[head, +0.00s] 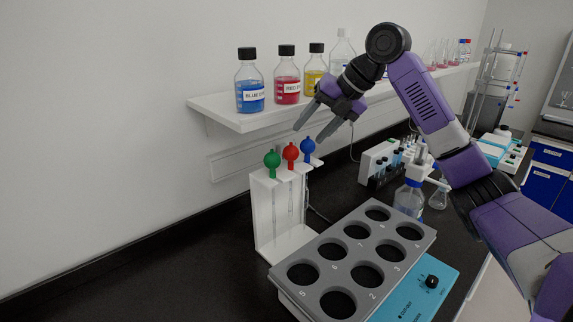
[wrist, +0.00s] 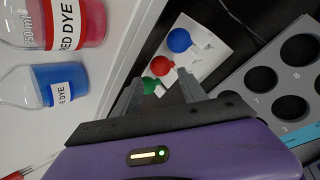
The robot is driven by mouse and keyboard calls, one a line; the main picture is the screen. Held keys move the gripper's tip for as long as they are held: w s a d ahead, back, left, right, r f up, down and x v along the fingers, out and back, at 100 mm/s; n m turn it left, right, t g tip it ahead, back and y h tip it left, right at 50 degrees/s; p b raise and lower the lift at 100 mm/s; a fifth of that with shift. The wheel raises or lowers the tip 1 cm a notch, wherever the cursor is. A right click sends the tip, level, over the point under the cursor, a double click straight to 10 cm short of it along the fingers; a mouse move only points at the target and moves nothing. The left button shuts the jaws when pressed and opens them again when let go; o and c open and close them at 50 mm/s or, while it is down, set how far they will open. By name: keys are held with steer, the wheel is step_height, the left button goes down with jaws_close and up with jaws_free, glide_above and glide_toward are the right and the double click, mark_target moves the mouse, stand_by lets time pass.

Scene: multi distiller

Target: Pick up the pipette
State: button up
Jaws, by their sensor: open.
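Three pipettes hang in a white stand (head: 264,218): a green-bulbed one (head: 272,159), a red-bulbed one (head: 291,153) and a blue-bulbed one (head: 308,147). Their thin clear stems hang down inside the stand. My gripper (head: 312,130) is open and empty, above the stand and close to the bulbs in the picture. In the wrist view, the red bulb (wrist: 161,66) and green bulb (wrist: 149,85) appear near and between my fingertips (wrist: 160,84). The blue bulb (wrist: 179,40) lies beyond them.
A wall shelf (head: 240,119) with blue, red and yellow dye bottles is beside my gripper. A grey multi-hole block (head: 351,258) on a blue unit (head: 424,290) stands right of the stand. A tube rack (head: 378,160) and a capped bottle (head: 409,200) are behind it.

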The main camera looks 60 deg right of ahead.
mark_target(296, 148)
steer(key=shift+p+x, duration=1.1)
steer(key=shift+x, duration=2.3)
steer(key=shift+s, duration=0.1)
steer(key=c, duration=0.5)
